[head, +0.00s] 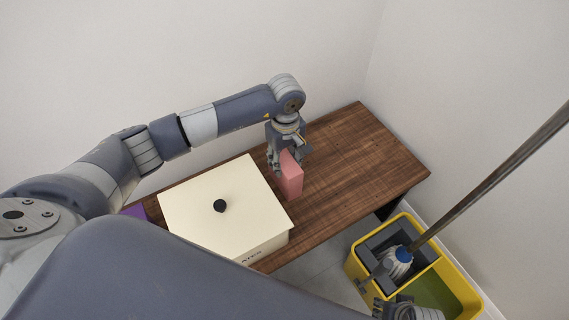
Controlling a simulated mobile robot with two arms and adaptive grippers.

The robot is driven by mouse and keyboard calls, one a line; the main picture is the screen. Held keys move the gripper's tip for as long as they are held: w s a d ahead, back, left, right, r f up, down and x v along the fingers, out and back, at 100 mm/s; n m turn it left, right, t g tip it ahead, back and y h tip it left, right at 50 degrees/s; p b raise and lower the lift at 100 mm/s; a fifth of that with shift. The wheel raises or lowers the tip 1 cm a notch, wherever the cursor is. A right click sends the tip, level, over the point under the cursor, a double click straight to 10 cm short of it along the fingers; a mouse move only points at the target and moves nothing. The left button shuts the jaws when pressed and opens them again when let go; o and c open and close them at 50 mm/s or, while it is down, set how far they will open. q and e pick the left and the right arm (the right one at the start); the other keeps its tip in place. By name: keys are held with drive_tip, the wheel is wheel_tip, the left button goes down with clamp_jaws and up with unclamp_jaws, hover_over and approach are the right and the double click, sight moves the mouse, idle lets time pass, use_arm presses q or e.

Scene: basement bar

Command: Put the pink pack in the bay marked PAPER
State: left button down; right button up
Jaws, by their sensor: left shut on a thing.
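The pink pack (291,175) is upright in my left gripper (284,165), whose fingers are shut on it. The pack is close beside the right edge of a cream lidded box on the wooden table; I cannot tell whether its bottom touches the table. My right gripper (406,309) shows only partly at the bottom edge, near the yellow bucket, and its fingers are not clear. No bay marked PAPER can be read in this view.
The cream box (180,210) has a black knob (220,206) and partly hidden front lettering. A purple thing (136,211) shows at its left. The wooden table (365,160) is clear to the right. A yellow mop bucket (467,290) with a long-handled mop (480,190) stands on the floor.

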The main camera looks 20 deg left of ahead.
use_arm(q)
wheel_tip(320, 180, down, 2)
drive_tip(key=shift+f, duration=0.15)
use_arm(e)
drive_tip(key=shift+w+r, duration=0.1)
drive_tip(key=shift+r, duration=0.45)
use_arm(q)
drive_tip(key=c, duration=0.9)
unclamp_jaws()
drive_tip(key=shift+c, duration=0.2)
use_arm(e)
drive_tip(key=shift+w+r, duration=0.1)
drive_tip(key=shift+r, duration=0.35)
